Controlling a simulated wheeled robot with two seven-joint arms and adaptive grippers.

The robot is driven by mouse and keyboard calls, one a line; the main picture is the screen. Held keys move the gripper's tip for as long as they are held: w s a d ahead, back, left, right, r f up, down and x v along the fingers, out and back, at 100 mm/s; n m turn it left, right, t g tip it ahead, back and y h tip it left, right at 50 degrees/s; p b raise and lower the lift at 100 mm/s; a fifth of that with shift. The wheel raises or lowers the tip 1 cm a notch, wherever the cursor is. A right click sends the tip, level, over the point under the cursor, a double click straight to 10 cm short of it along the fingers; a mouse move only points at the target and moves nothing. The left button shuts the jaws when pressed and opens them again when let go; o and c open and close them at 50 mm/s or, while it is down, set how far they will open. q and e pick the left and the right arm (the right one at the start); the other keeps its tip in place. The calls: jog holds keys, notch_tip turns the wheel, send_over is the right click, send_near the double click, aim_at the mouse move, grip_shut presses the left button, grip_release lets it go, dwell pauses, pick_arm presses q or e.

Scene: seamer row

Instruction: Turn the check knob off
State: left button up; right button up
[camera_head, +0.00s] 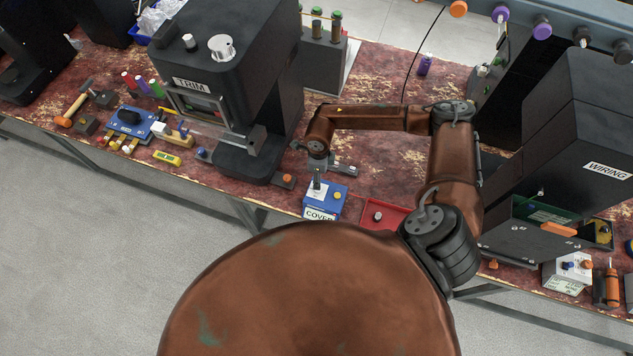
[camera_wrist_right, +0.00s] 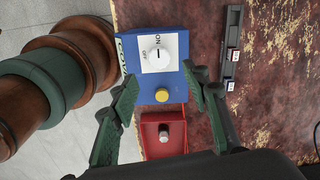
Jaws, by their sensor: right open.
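A blue box (camera_head: 323,203) labelled COVER stands at the table's front edge. In the right wrist view the blue box (camera_wrist_right: 125,57) bears a white plate with ON and OFF lettering and a round white knob (camera_wrist_right: 158,56). The knob's dark mark appears in line with ON. I can read no word CHECK. A yellow button (camera_wrist_right: 162,95) is beside the plate. My right gripper (camera_wrist_right: 163,80) is open, its green-black fingers apart on both sides of the box in the picture, with nothing between them gripped. Contact cannot be told. My left gripper is out of view.
A red box (camera_head: 398,212) with a grey knob is right of the blue box. A dark strip with switches (camera_wrist_right: 232,50) lies behind. The TRIM machine (camera_head: 250,85) stands left, the WIRING machine (camera_head: 575,110) right. Several small tools lie at the left.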

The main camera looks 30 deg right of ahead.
notch_tip(320, 180, down, 8)
jog(key=shift+r+p, duration=0.25)
jog(key=shift+p, duration=0.35)
jog(key=shift+c, duration=0.4)
jog(key=shift+c, duration=0.8)
jog(key=c, duration=0.9)
